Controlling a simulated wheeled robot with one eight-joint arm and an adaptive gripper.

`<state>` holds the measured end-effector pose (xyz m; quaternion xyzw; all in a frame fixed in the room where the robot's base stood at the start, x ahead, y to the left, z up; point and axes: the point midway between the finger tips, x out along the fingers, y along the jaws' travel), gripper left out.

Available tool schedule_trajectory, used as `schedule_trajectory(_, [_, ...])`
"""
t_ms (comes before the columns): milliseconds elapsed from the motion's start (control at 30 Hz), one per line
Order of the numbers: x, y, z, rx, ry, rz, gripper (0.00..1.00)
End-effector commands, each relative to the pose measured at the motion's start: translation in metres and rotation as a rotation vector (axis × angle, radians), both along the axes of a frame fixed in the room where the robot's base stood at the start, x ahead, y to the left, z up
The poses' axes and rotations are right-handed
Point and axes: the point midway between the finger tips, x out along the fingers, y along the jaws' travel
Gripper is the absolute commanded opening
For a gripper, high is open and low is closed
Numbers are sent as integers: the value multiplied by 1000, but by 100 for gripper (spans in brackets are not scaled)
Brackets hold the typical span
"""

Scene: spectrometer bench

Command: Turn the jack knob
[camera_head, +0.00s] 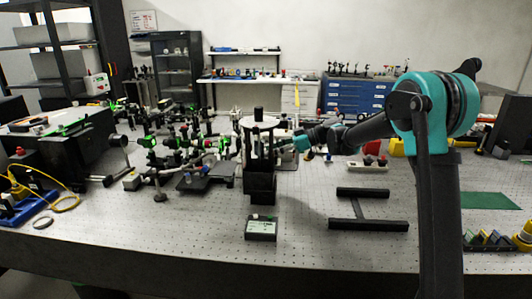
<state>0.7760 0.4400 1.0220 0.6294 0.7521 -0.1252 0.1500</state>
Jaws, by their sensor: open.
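A dark upright stand (262,186) with a pale round top stands near the middle of the bench. I cannot tell for sure whether it is the jack, and I cannot make out its knob. My arm reaches in from the right, and my gripper (283,146) is at the right side of the stand's upper part. The gripper looks open, with nothing seen in it. It is small and dark against the stand, so I cannot tell whether it touches anything.
The perforated optical bench (330,255) is crowded with optical mounts (190,140) left of the stand. A small dark box (261,228) lies in front of it. A black H-shaped frame (368,225) lies to the right.

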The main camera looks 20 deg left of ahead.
Motion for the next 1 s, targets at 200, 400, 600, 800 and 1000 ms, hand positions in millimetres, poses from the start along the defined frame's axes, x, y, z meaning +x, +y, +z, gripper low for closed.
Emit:
schedule_trajectory(200, [-3, 19, -8, 0, 1, 0, 43])
schedule_trajectory(400, [-4, 22, -9, 0, 1, -1, 43])
schedule_trajectory(600, [-4, 22, -9, 0, 1, -1, 36])
schedule_trajectory(800, [-4, 22, -9, 0, 1, -1, 12])
schedule_trajectory(1000, [-4, 22, -9, 0, 1, -1, 0])
